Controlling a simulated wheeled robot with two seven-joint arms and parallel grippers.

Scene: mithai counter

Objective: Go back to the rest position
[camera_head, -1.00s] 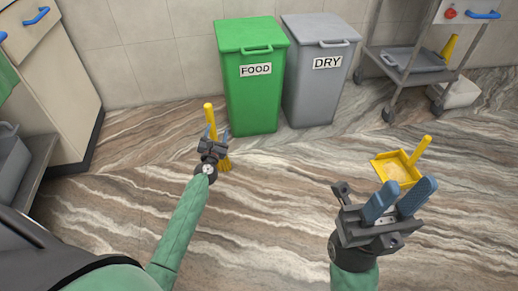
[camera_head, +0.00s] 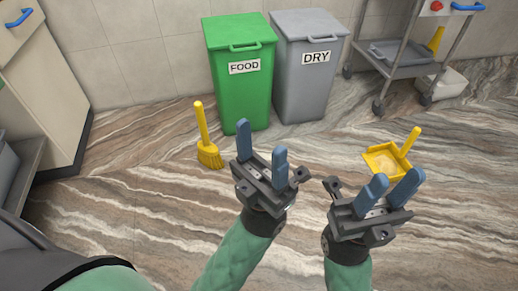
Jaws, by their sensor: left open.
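My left gripper (camera_head: 262,147) is open and empty, held up over the floor near the middle of the view. My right gripper (camera_head: 390,186) is to its right, with its two blue fingers apart and nothing between them. The two grippers are side by side with a small gap between them. A yellow brush (camera_head: 207,145) stands on the floor to the left of my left gripper, its handle up and slightly tilted. A yellow dustpan (camera_head: 383,160) lies on the floor behind my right gripper, which hides part of its front edge.
A green FOOD bin (camera_head: 240,90) and a grey DRY bin (camera_head: 302,90) stand against the back wall. A metal trolley (camera_head: 405,70) is at the back right, with a white tub (camera_head: 447,86) by it. A cabinet (camera_head: 50,80) is at the left.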

